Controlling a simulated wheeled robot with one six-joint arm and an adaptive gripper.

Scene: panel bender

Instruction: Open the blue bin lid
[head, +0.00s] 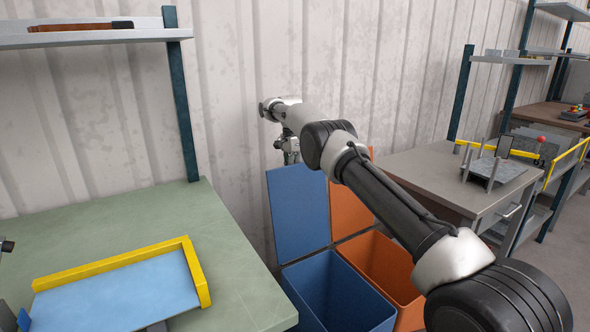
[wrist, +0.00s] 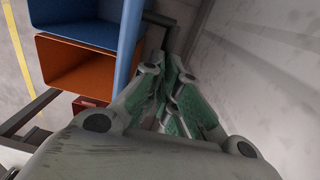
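The blue bin (head: 338,296) stands on the floor, and I can see into its open top. Its blue lid (head: 298,212) stands upright at the back of the bin, towards the wall. My gripper (head: 288,152) is behind the lid's top edge, between the lid and the wall, with its tips partly hidden by the lid. In the wrist view my gripper (wrist: 170,78) points downward with its fingers drawn together and nothing visible between them. The blue lid (wrist: 131,45) is seen edge-on beside the fingers there; I cannot tell whether they touch.
An open orange bin (head: 385,265) stands right of the blue one, its orange lid (head: 350,212) also upright. A green-topped table (head: 225,250) is at the left, a grey workbench (head: 425,180) at the right. The corrugated wall (head: 235,110) is close behind my gripper.

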